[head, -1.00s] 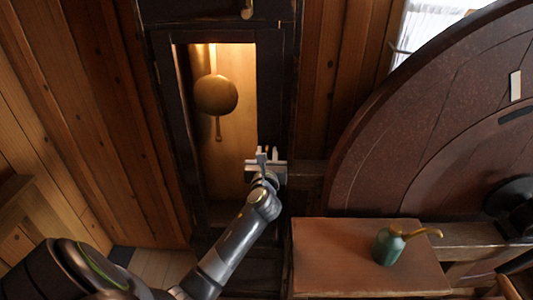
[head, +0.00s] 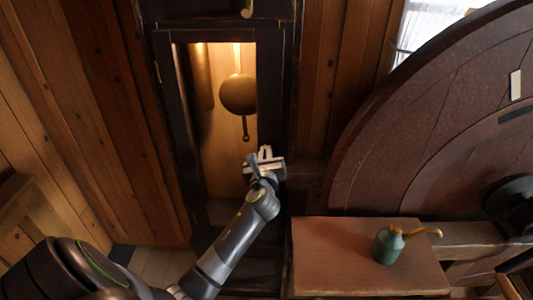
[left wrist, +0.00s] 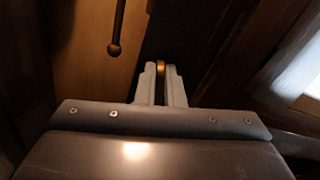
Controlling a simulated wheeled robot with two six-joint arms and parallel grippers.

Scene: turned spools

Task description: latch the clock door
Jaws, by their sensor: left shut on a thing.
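The tall dark clock case stands in the head view, with its long framed door (head: 167,110) showing a lit golden interior. The door looks closed against the case, though its right edge is partly hidden by my gripper. My left gripper (head: 265,153) is at the right side of the door frame, below mid-height. In the left wrist view, my left gripper (left wrist: 160,80) is shut on a small brass latch (left wrist: 160,67), which shows between the fingers. The latch is hidden in the head view. The round brass pendulum bob (head: 238,94) hangs behind the door opening. My right gripper is not in view.
A green oil can (head: 388,246) with a brass spout stands on a wooden bench top (head: 335,255) at the lower right. A large dark wooden wheel (head: 410,150) fills the right side. Plank walls (head: 90,110) flank the clock.

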